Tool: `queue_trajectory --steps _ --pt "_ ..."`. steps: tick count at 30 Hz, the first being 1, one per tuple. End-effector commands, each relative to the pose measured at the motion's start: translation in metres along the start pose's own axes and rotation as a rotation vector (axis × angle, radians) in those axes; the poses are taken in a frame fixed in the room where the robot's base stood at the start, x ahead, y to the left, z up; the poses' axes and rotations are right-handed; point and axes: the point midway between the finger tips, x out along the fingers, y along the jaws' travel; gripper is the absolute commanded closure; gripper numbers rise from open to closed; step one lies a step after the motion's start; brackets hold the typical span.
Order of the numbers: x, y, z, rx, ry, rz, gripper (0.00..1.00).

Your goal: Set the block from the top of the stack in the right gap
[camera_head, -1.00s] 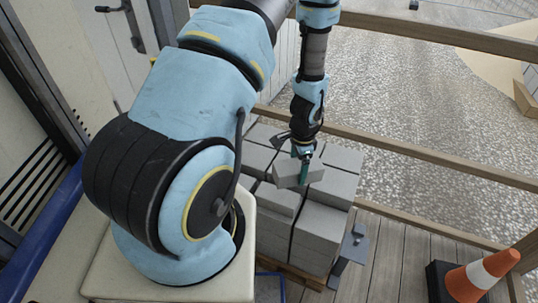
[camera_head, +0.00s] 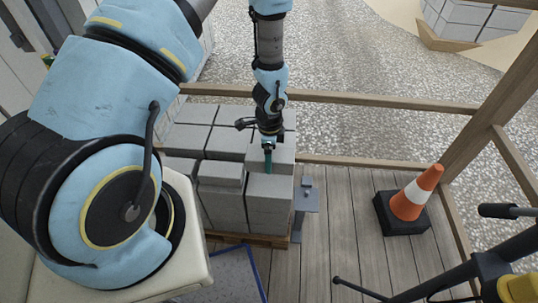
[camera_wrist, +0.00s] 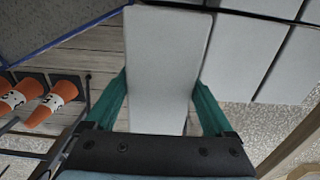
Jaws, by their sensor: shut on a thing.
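My gripper (camera_head: 268,164) is shut on a grey block, with its green fingers on either side of the block (camera_wrist: 158,108) in the wrist view. In the head view the gripper points down over the right part of the stack of grey blocks (camera_head: 222,205). There the held block is hard to tell from the grey blocks around it. I cannot tell whether it touches the stack. The right gap cannot be made out clearly; the gripper and block may cover it. More stack blocks (camera_wrist: 292,68) show at the right of the wrist view.
The stack stands on a wooden pallet (camera_head: 240,239). A grey metal stand (camera_head: 305,195) is close on its right. An orange and white cone (camera_head: 416,192) on a black base stands further right. A wooden rail (camera_head: 390,166) runs behind. A dark tripod-like frame (camera_head: 440,277) fills the lower right.

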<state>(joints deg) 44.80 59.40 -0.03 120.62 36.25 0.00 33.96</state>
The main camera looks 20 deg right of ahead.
Motion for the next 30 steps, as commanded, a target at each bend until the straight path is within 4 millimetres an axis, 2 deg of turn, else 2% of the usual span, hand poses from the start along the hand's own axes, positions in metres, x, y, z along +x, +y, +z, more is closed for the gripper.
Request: queue_trajectory --steps 30 --pt "0.067 -0.001 0.000 -0.001 0.000 -0.002 1.00"
